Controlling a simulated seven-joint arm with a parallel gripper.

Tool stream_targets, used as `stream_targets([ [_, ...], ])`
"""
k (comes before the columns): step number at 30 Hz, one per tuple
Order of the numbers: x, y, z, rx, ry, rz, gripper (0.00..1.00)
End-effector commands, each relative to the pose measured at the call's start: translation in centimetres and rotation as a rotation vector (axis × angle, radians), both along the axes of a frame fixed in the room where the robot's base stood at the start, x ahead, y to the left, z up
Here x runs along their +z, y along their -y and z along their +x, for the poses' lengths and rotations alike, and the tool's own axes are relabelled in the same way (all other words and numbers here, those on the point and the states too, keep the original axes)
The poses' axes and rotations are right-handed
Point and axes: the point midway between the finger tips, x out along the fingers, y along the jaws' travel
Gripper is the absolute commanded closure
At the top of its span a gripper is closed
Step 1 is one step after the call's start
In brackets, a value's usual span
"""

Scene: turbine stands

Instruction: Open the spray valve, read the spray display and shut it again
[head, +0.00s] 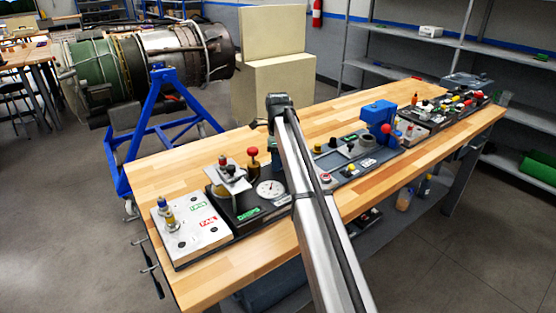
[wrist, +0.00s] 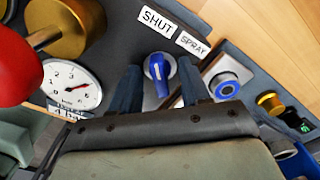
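In the wrist view a blue valve knob (wrist: 159,72) with a white mark sits on a pale plate. A SHUT label (wrist: 157,21) and a SPRAY label (wrist: 193,44) lie just above it. The knob's bar stands roughly upright in the picture, its upper end towards the SHUT label. My gripper (wrist: 160,83) is open, one dark finger on each side of the knob; I cannot tell whether they touch it. A round dial gauge (wrist: 72,86) with a red needle is at the left, and in the head view (head: 270,188). I cannot make out which display is for the spray.
A red ball knob (wrist: 15,75) and a brass fitting (wrist: 65,28) stand close at the left. A blue ringed button (wrist: 227,85) and a brass knob (wrist: 270,102) are at the right. Several fixtures line the wooden bench (head: 228,150); its back strip is mostly clear.

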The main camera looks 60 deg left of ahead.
Motion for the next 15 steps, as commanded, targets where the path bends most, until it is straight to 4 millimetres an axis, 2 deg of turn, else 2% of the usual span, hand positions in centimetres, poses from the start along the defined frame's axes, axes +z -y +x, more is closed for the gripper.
stream_targets([
  [5, 0.0, 0.0, 0.0, 0.0, 0.0, 0.0, 0.51],
  [9, 0.0, 0.0, 0.0, 0.0, 0.0, 0.0, 0.42],
  [15, 0.01, -0.01, 0.01, 0.0, 0.0, 0.0, 0.42],
])
